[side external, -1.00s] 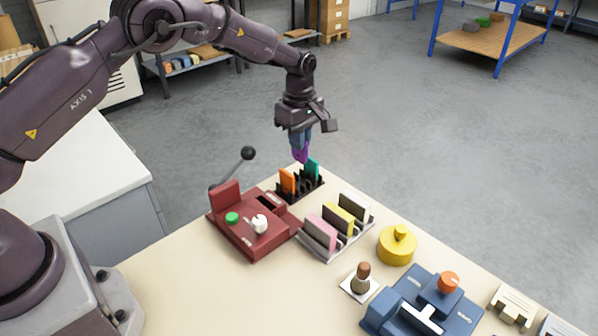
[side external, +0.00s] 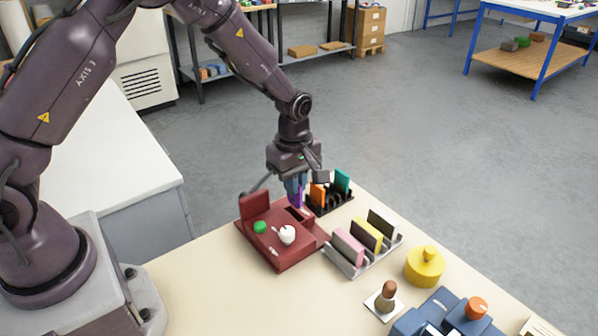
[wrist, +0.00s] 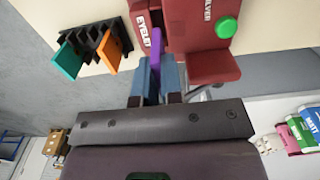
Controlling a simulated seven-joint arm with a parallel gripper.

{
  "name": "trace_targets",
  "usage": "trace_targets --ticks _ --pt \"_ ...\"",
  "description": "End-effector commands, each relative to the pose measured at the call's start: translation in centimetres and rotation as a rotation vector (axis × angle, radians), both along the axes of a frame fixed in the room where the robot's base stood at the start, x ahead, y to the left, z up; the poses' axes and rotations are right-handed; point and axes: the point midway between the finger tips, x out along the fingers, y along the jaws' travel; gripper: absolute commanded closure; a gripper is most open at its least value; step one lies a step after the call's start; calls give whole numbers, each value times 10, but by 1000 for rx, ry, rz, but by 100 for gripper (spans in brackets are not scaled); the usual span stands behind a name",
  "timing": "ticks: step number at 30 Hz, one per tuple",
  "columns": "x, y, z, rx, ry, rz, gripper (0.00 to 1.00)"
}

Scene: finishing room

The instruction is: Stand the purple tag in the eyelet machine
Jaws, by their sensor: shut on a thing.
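My gripper (side external: 296,190) is shut on the purple tag (wrist: 155,47), which sticks out beyond the blue fingers. In the side view the purple tag (side external: 299,197) hangs roughly upright at the dark slot (side external: 300,214) of the red eyelet machine (side external: 277,245). In the wrist view the tag's end is next to the EYELET label on the machine (wrist: 190,12). I cannot tell whether its lower edge is inside the slot or just above it. My fingers partly hide the tag.
A black rack (side external: 333,202) with an orange tag (side external: 318,194) and a teal tag (side external: 342,181) stands close behind the machine. A grey rack (side external: 353,266) with pink, yellow and white tags is to the right.

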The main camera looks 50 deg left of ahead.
Motion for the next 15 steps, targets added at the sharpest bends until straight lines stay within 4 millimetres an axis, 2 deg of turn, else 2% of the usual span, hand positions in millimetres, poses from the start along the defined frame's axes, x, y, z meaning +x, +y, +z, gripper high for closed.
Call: trace_targets --ticks 9,15 --pt "0 0 -33 1 2 0 100" --pt "0 0 -43 0 0 0 100"
